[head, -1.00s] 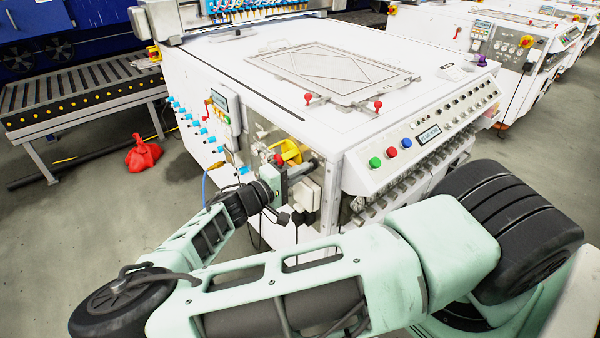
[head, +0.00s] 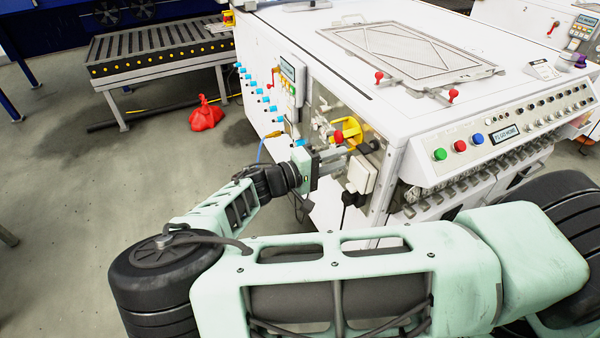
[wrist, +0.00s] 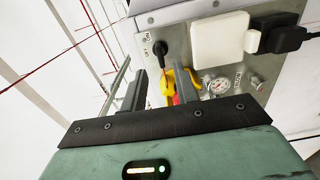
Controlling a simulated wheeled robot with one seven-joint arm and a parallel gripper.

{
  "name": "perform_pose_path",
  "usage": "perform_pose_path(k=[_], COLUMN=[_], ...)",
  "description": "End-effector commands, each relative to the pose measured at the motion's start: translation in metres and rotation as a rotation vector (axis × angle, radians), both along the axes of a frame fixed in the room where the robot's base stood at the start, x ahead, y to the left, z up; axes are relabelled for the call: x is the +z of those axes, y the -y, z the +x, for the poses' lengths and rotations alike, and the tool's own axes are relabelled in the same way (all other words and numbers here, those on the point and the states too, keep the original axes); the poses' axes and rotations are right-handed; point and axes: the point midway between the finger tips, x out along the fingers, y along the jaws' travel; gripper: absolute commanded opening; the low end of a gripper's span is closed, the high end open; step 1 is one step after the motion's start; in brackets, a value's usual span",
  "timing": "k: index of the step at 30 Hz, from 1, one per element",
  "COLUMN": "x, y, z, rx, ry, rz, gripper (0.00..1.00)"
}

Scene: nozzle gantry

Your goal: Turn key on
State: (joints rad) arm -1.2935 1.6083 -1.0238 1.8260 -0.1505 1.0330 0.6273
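In the wrist view, a black key-like knob (wrist: 160,48) sits on the metal panel, upright in the picture, with small lettering beside it. My gripper (wrist: 162,82) is open and empty, its two fingers apart and pointing at the panel. The knob appears between and beyond the fingertips; I see no contact. A yellow handle (wrist: 170,84) with a red part shows between the fingers, partly hidden by the right finger. In the head view, my gripper (head: 328,160) is at the machine's side panel, just below and left of the yellow handle (head: 347,130). The black knob is not clear there.
A white plug block (wrist: 219,40) with a black plug (wrist: 280,38) and a pressure gauge (wrist: 219,86) lie right of the fingers. In the head view, blue fittings (head: 262,98) line the machine's side. A red bag (head: 206,114) lies on the floor near a roller conveyor (head: 160,50).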

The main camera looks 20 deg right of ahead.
Motion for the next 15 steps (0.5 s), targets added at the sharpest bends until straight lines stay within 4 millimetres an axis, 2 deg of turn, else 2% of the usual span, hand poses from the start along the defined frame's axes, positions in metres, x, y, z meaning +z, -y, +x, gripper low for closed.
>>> perform_pose_path(k=[1, 6, 10, 15], x=[-0.002, -0.002, -0.002, -0.001], y=[-0.013, -0.053, -0.078, -0.098], z=[0.000, -0.002, -0.002, -0.004], rx=[0.005, 0.005, 0.003, 0.001], ry=[0.000, 0.000, 0.001, 0.000], rz=[0.003, 0.004, 0.003, 0.002], gripper=[0.30, 0.30, 0.30, 0.30])
